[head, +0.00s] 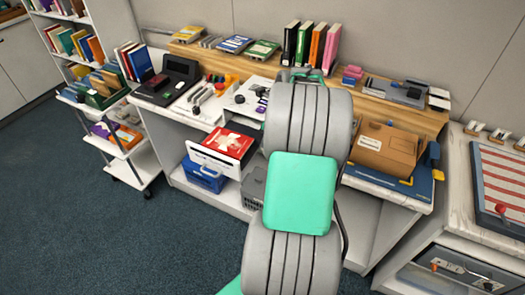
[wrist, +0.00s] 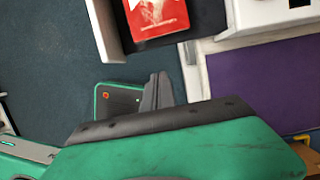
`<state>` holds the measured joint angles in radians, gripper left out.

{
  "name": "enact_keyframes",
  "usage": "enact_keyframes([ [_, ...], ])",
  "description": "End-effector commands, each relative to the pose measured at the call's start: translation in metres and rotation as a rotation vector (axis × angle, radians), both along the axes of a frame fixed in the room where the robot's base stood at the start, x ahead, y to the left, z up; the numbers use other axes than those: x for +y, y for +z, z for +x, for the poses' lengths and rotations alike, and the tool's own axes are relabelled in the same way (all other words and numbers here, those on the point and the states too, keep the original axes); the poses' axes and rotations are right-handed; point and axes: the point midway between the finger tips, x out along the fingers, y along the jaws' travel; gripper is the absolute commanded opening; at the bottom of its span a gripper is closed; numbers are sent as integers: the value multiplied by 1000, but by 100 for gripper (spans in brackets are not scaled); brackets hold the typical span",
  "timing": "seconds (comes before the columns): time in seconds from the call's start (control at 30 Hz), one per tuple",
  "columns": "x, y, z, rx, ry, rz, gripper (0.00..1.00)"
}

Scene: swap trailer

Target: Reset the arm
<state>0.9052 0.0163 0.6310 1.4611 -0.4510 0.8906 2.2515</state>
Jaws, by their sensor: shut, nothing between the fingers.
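My arm (head: 300,190), grey with green panels, rises through the middle of the head view in front of the desk. Its end is hidden there behind the arm links. In the wrist view my gripper (wrist: 156,92) shows as dark fingers close together beyond the green wrist housing. It is shut and empty. The fingers are over the dark floor, below the open tray with the red item in the picture, and no contact shows.
A white drawer (head: 212,161) holding a red-and-white item (head: 228,142) sticks out under the desk, above a blue box (head: 204,178). A cardboard box (head: 391,148) stands right of my arm. A white cart (head: 138,168) is at left. The carpet (head: 60,210) at front left is clear.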

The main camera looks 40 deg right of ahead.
Motion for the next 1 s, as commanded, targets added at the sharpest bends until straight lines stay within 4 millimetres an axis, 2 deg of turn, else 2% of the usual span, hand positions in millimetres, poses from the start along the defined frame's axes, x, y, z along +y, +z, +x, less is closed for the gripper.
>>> enact_keyframes([
  [0.13, -1, 7, -3, 0, -3, 1, 0],
  [0.47, -2, 7, -3, 0, -1, -1, 0],
  [0.57, -2, 7, -4, -8, 76, -23, 0],
  [0.67, -3, 7, -4, -31, 307, -87, 0],
  [0.77, -6, 5, -7, -55, 640, -189, 0],
  [0.87, 1, -17, -26, -48, 969, -239, 0],
  [1.0, 23, -46, -66, -42, 1364, -243, 0],
])
